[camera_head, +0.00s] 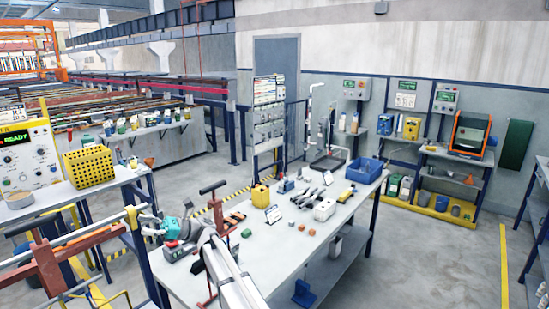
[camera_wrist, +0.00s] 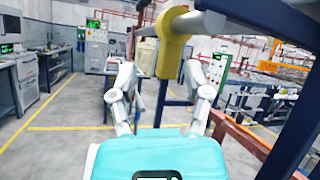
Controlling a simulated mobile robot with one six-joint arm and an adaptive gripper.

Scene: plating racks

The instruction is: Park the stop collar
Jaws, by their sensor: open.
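A yellow collar (camera_head: 133,216), which I take to be the stop collar, sits around a bar at the left of the work table in the head view. In the wrist view the yellow collar (camera_wrist: 174,48) hangs on a grey bar, with a lower part reaching down towards the space between my fingers. My gripper (camera_wrist: 160,82) is open, with one finger on each side of that lower part. In the head view my gripper (camera_head: 148,221) is close to the collar, at its right. I cannot tell whether the fingers touch it.
Red-brown rails (camera_head: 70,257) and blue posts stand beside the collar. The work table (camera_head: 262,262) holds small tools, a blue bin (camera_head: 364,171) and a yellow container (camera_head: 260,196). A yellow perforated basket (camera_head: 88,167) stands at the left. Open floor lies at the right.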

